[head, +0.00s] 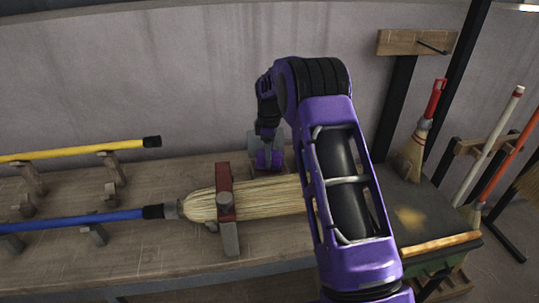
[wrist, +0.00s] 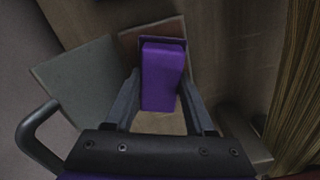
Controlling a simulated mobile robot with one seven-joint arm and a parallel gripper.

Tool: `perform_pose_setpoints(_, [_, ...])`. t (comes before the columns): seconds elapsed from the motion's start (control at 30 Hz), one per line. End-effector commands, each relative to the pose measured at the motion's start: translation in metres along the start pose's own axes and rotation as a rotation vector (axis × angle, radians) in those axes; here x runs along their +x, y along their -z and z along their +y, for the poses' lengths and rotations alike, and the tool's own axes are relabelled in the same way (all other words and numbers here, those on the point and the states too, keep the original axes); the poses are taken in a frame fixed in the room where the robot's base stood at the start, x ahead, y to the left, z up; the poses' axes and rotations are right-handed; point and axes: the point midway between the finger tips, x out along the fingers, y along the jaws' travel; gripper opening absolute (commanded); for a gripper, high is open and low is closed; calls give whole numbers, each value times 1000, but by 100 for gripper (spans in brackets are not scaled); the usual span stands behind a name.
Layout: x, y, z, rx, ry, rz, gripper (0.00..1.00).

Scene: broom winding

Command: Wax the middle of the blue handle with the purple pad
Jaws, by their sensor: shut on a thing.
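The blue handle (head: 80,219) lies level on low wooden supports at the left of the bench in the head view. Its black end meets the straw broom head (head: 250,199). My gripper (head: 269,163) is low at the back of the bench, behind the broom head and well to the right of the blue handle. In the wrist view, the purple pad (wrist: 161,78) stands between the two fingers of my gripper (wrist: 160,95), which is shut on it. The pad is over or on a small brownish base; contact below is hidden. The blue handle is outside the wrist view.
A red and grey clamp (head: 226,205) crosses the broom head. A yellow handle (head: 70,152) lies behind the blue one. A grey plate (wrist: 75,85) stands beside the pad. My arm hides part of the bench. A red-handled brush (head: 415,150) is at right.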

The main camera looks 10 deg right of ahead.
Motion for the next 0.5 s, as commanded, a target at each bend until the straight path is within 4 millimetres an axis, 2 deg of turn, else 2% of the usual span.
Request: perform_pose_setpoints(0.5, [7, 0, 0, 0, 0, 0, 10])
